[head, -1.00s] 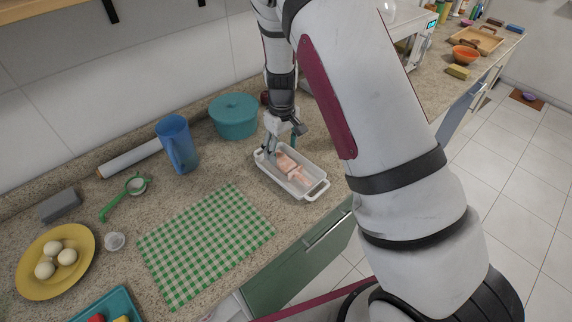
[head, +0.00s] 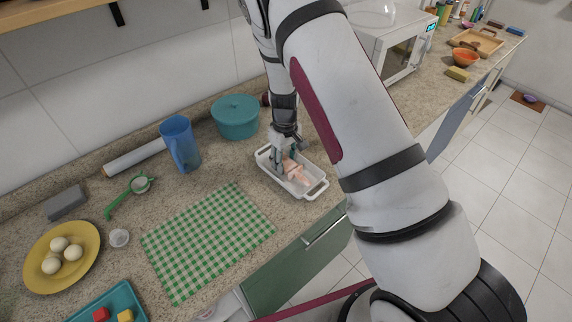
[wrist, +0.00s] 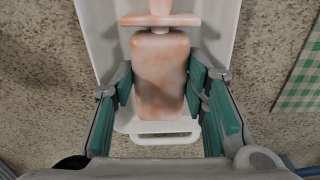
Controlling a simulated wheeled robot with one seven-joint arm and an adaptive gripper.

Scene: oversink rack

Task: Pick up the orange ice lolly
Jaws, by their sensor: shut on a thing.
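The orange ice lolly (wrist: 160,75) is a pale orange block with a crosspiece and a narrower part beyond it. It lies in a white rectangular dish (head: 316,191) on the counter. In the wrist view my gripper (wrist: 160,90) has its teal-padded fingers on both sides of the block, shut on it. In the head view the gripper (head: 282,162) reaches down into the far end of the dish and hides part of the lolly. The lolly still appears to be within the dish; whether it is clear of the bottom I cannot tell.
A teal pot (head: 236,118) and a blue jug (head: 181,145) stand left of the dish. A green checked cloth (head: 207,240) lies in front. A yellow plate (head: 40,268) with several pale balls and a teal tray (head: 82,312) are farther left. A microwave (head: 385,50) stands behind right.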

